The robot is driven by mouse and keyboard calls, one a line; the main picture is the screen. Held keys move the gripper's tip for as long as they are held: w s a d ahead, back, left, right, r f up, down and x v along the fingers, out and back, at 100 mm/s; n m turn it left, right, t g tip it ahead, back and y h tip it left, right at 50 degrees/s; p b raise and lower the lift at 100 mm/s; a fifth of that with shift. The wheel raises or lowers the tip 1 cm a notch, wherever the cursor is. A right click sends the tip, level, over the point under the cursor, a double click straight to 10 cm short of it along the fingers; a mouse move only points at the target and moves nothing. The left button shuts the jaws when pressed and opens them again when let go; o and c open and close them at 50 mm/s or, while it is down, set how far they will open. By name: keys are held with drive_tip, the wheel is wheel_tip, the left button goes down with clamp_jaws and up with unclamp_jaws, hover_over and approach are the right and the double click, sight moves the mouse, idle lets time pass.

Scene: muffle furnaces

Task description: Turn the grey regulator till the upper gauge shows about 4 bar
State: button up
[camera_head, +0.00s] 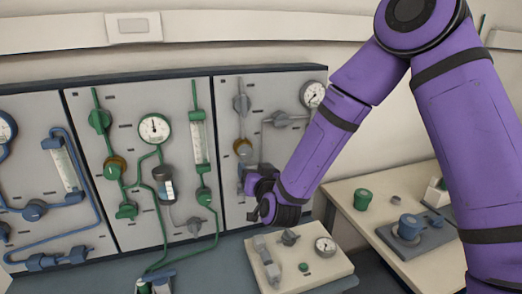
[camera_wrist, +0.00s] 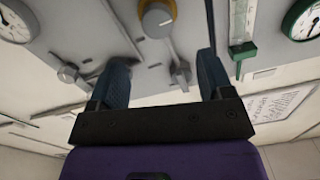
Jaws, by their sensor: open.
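The grey regulator (camera_head: 243,147), with an ochre collar, is on the right wall panel in the head view. It also shows at the top of the wrist view as a grey knob (camera_wrist: 157,22) in a yellow ring. The upper gauge (camera_head: 312,94) is a white dial on the same panel, partly behind my arm. It also shows at the wrist view's left edge (camera_wrist: 14,20), but its reading is too small to tell. My gripper (camera_head: 246,180) is just below the regulator, apart from it. In the wrist view its fingers (camera_wrist: 211,72) are open and empty.
Grey valves (camera_wrist: 68,73) (camera_wrist: 180,75) and pipes lie near my fingers in the wrist view. The green panel (camera_head: 140,90) adjoins on the left. A cream box (camera_head: 330,266) with a small gauge stands below, and a side bench (camera_head: 345,200) is at right.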

sight(247, 154)
drive_tip(key=x, duration=1)
drive_tip(key=shift+w+f, duration=0.15)
drive_tip(key=shift+w, duration=0.3)
drive_tip(key=c, duration=0.9)
drive_tip(key=shift+c, duration=0.2)
